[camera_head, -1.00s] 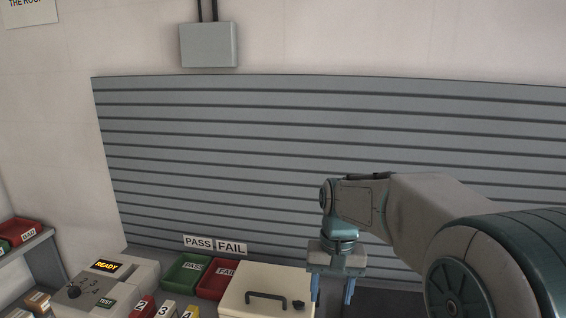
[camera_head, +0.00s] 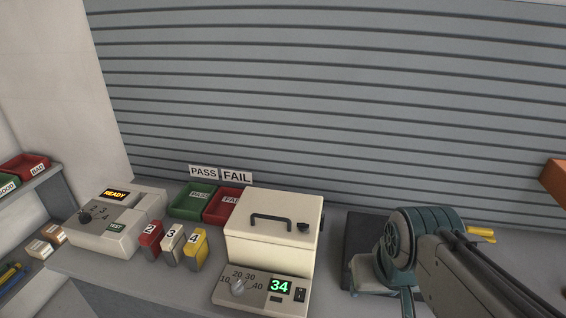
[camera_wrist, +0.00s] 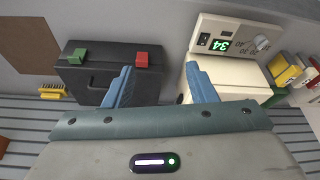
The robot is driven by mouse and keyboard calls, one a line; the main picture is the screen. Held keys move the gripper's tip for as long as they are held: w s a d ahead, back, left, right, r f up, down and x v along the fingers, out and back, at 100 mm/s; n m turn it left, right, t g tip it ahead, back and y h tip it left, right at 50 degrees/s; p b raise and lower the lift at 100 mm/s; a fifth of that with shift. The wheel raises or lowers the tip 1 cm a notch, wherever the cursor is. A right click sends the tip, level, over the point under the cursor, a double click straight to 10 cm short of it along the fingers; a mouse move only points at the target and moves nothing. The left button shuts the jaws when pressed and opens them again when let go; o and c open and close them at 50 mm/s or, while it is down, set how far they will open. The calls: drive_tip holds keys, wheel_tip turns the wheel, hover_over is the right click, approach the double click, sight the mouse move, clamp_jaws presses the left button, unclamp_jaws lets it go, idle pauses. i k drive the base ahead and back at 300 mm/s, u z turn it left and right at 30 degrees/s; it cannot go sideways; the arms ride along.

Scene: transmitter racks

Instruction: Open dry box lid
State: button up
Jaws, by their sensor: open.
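The cream dry box (camera_head: 268,262) stands on the bench in the head view. Its lid (camera_head: 275,209) is shut, with a black bar handle (camera_head: 271,220) on top and a dark knob at the right. The front panel has a dial and a green "34" display (camera_head: 280,286). In the wrist view, the dry box (camera_wrist: 237,66) is at the upper right, seen upside down, partly behind one blue finger. My gripper (camera_wrist: 160,84) is open and empty, with its fingers apart. In the head view my arm is right of the box, and its fingers cannot be made out there.
A black case (camera_wrist: 102,72) with green and red blocks is beside the dry box, partly behind my arm in the head view. Left of the box are numbered blocks (camera_head: 173,245), green (camera_head: 192,203) and red (camera_head: 222,209) bins, and a "READY" tester (camera_head: 116,223).

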sight(276, 209)
drive_tip(key=k, duration=1.1)
drive_tip(key=u, duration=0.7)
drive_tip(key=i, duration=1.1)
drive_tip(key=z, duration=0.45)
